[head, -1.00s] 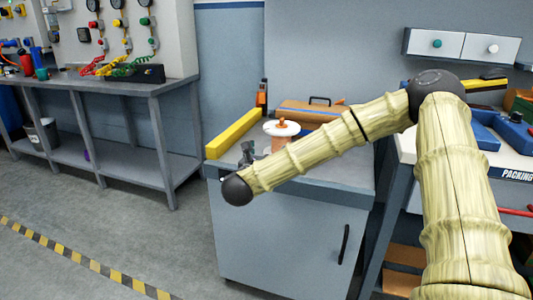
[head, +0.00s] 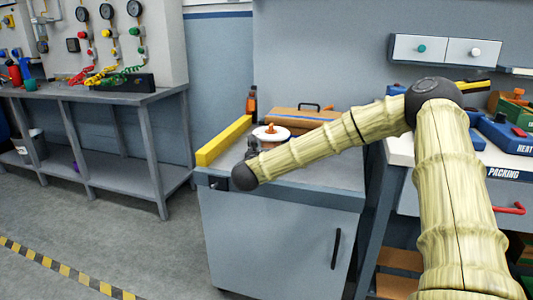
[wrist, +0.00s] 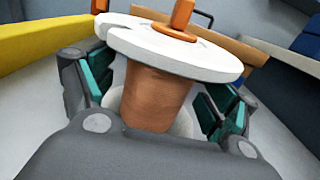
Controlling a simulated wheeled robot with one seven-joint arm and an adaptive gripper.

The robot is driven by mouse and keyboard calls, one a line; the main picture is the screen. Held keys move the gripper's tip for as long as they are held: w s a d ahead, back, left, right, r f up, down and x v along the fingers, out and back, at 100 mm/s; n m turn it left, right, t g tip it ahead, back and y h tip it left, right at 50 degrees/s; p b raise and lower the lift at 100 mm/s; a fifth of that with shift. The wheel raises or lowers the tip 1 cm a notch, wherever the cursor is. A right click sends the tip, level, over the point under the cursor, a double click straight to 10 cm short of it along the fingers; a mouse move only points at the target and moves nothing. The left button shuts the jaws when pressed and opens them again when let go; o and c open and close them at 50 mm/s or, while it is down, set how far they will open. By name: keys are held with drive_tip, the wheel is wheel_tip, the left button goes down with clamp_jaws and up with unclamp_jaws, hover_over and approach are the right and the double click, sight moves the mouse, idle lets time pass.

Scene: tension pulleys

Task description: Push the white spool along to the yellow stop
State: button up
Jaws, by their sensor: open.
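The white spool (head: 271,133) stands upright on the grey cabinet top, with an orange knob on its white upper disc. In the wrist view the white spool (wrist: 170,50) shows a copper-brown wound core below the disc. The yellow stop (head: 223,141) is a long bar along the cabinet's left edge, apart from the spool. The yellow stop (wrist: 45,40) also shows at upper left in the wrist view. My gripper (wrist: 157,95) is open, with one teal-padded finger on each side of the core, under the disc. Contact with the core cannot be told.
A brown case (head: 300,117) with a dark handle lies behind the spool. An orange-and-black bottle-like object (head: 252,101) stands at the back end of the stop. A workbench (head: 480,160) with blue boxes is on the right. Bare cabinet top lies between spool and stop.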

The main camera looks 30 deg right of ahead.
drive_tip(key=shift+x, duration=0.9)
drive_tip(key=shift+c, duration=0.2)
